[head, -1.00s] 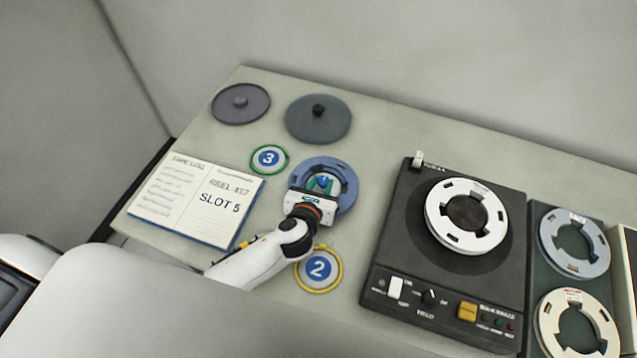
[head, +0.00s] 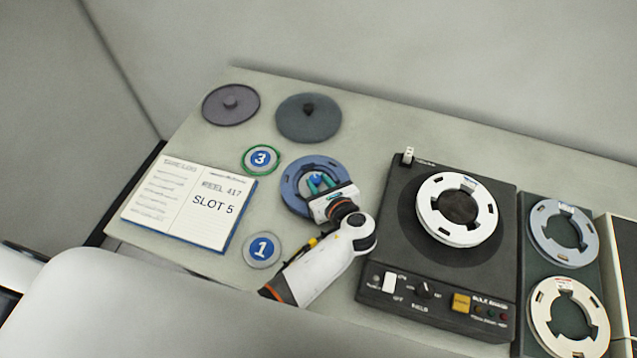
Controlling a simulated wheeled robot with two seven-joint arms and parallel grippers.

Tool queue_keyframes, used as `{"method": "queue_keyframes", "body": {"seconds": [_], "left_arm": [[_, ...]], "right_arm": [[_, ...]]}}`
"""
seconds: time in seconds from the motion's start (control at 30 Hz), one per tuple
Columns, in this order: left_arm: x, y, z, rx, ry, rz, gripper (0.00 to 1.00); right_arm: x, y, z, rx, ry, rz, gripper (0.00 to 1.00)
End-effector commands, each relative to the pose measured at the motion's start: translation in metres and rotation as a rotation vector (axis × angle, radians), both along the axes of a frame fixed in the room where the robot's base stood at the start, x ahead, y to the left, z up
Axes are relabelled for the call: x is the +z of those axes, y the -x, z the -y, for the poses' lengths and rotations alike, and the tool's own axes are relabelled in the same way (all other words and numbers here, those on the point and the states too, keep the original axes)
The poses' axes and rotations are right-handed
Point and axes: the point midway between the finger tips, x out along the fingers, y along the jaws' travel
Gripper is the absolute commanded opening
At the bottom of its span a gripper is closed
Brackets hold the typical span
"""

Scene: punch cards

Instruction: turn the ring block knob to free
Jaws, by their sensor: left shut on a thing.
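A blue-grey ring (head: 293,184) lies flat on the table left of the tape deck. A small blue knob (head: 316,181) shows at its middle, partly covered. My left gripper (head: 318,183) reaches in from the front, with its teal fingers down inside the ring and shut on the blue knob. The gripper's white body hides the ring's front right part. I cannot read any marking for the knob's position. My right gripper is not in view.
The black tape deck (head: 385,262) with a white reel (head: 432,213) stands to the right, near my left arm. An open log book (head: 213,209), number discs 3 (head: 261,159) and 1 (head: 262,249), and two round lids (head: 231,104) (head: 308,118) lie around the ring.

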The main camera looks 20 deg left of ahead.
Motion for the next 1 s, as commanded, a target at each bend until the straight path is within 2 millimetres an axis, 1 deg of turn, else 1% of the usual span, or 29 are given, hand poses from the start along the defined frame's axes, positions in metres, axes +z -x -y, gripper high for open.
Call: {"method": "queue_keyframes", "body": {"seconds": [0.53, 0.57, 0.6, 0.67, 0.7, 1.0], "left_arm": [[-0.0007, -0.0002, 0.0001, 0.028, 0.001, -0.002, 0.06], [-0.0007, -0.0002, 0.0001, 0.028, 0.001, -0.002, 0.30], [-0.0007, -0.0002, 0.0000, 0.028, 0.001, -0.002, 0.37], [-0.0007, -0.0002, 0.0001, 0.027, 0.001, -0.002, 0.47], [-0.0006, -0.0003, 0.0000, 0.027, 0.000, -0.001, 0.49], [0.0002, -0.0006, -0.0001, 0.026, 0.001, -0.001, 0.49]], "right_arm": [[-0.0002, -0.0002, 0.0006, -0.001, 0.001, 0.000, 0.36], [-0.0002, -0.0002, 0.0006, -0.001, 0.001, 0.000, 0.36], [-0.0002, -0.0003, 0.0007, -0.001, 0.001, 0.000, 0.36], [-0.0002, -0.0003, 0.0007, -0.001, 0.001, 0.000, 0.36], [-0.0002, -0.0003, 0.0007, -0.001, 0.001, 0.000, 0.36], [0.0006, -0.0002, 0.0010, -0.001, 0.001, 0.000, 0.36]]}}
